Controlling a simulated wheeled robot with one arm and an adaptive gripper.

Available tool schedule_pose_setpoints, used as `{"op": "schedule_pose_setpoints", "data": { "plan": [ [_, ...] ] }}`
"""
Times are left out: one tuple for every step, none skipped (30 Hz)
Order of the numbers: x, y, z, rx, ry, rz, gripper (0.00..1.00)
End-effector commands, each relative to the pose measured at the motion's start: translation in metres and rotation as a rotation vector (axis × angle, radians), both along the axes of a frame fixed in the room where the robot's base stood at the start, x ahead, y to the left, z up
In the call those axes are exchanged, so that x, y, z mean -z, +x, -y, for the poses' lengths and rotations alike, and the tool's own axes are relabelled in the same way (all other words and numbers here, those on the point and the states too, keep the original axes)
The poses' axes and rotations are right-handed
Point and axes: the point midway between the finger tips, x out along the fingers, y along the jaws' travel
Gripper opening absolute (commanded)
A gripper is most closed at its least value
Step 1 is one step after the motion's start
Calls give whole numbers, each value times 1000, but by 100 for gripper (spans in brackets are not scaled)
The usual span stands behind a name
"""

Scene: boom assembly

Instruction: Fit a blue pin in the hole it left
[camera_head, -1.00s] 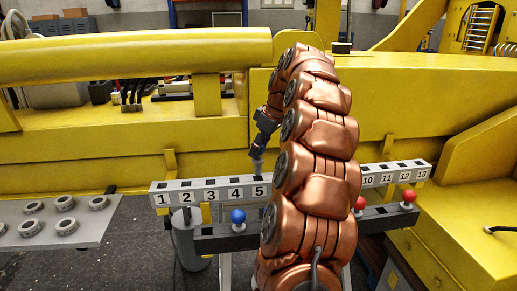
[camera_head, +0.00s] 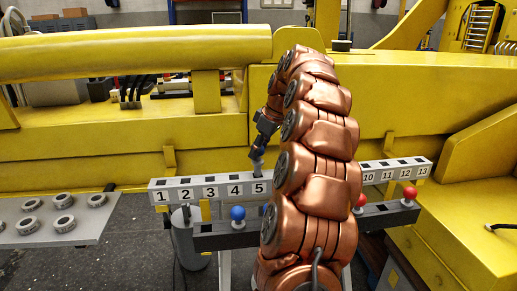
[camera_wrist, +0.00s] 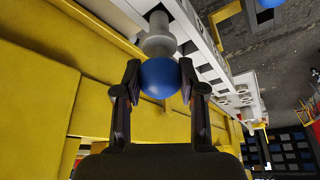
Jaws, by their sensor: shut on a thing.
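My gripper (camera_wrist: 160,88) is shut on the round blue head of a blue pin (camera_wrist: 160,78). Its grey shank (camera_wrist: 158,42) points away from the fingers. In the head view, the grey part of this pin (camera_head: 258,166) shows at the top of the numbered grey rail (camera_head: 214,191), by number 5. I cannot tell whether its tip is inside a hole. Square dark holes run along the rail's top. My arm hides the middle numbers. A second blue pin (camera_head: 237,214) stands on the dark lower bar (camera_head: 212,243), left of my arm.
Red-headed pins (camera_head: 409,194) stand on the dark bar at the right. A grey tray with several metal rings (camera_head: 99,226) is at the left. A yellow boom (camera_head: 120,150) stands close behind the rail. The floor shows between tray and rail.

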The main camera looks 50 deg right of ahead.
Motion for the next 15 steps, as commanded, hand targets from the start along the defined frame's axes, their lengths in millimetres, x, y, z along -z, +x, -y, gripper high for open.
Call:
{"op": "schedule_pose_setpoints", "data": {
  "plan": [
    [2, 0, 0, 0, 0, 0, 0],
    [3, 0, 0, 0, 0, 0, 0],
    [4, 0, 0, 0, 0, 0, 0],
    [5, 0, 0, 0, 0, 1, 0],
    [6, 0, 0, 0, 0, 0, 0],
    [7, 0, 0, 0, 0, 0, 0],
    [8, 0, 0, 0, 0, 0, 0],
    [9, 0, 0, 0, 0, 0, 0],
    [10, 0, 0, -1, 0, 0, 0],
    [11, 0, 0, -1, 0, 0, 0],
    [12, 0, 0, -1, 0, 0, 0],
    [13, 0, 0, -1, 0, 0, 0],
    [14, 0, 0, -1, 0, 0, 0],
    [14, 0, 0, -1, 0, 0, 0],
    [16, 0, 0, -1, 0, 0, 0]
  ]
}}
